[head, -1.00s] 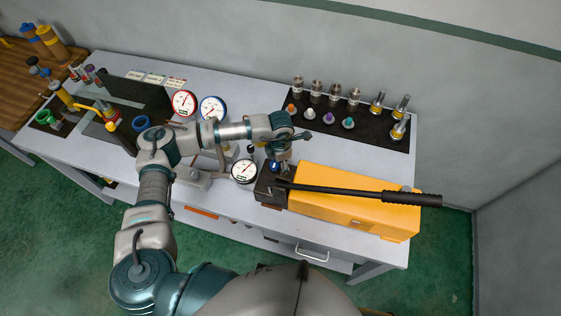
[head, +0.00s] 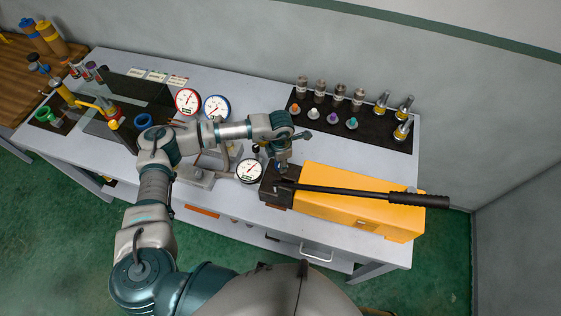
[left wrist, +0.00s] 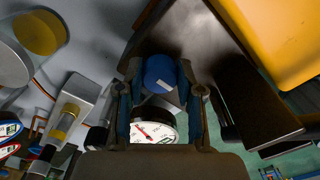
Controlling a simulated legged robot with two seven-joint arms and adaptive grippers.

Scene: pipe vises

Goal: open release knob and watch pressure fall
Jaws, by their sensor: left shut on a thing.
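The blue release knob (left wrist: 160,73) sits between the fingers of my left gripper in the left wrist view. My left gripper (head: 281,165) points down at the dark block (head: 275,190) at the left end of the yellow hand pump (head: 365,195), and is shut on the knob. In the head view the fingers largely hide the knob. A round white pressure gauge (head: 249,171) stands just left of the block. Its red needle shows in the left wrist view on the gauge (left wrist: 153,131), partly covered by the fingers; I cannot read the value. My right gripper is out of view.
The black pump handle (head: 370,194) lies over the yellow pump. Red-rimmed (head: 187,102) and blue-rimmed (head: 217,107) gauges stand behind my arm. A dark mat (head: 350,122) with several metal fittings and coloured caps lies at the back right. The bench between mat and pump is clear.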

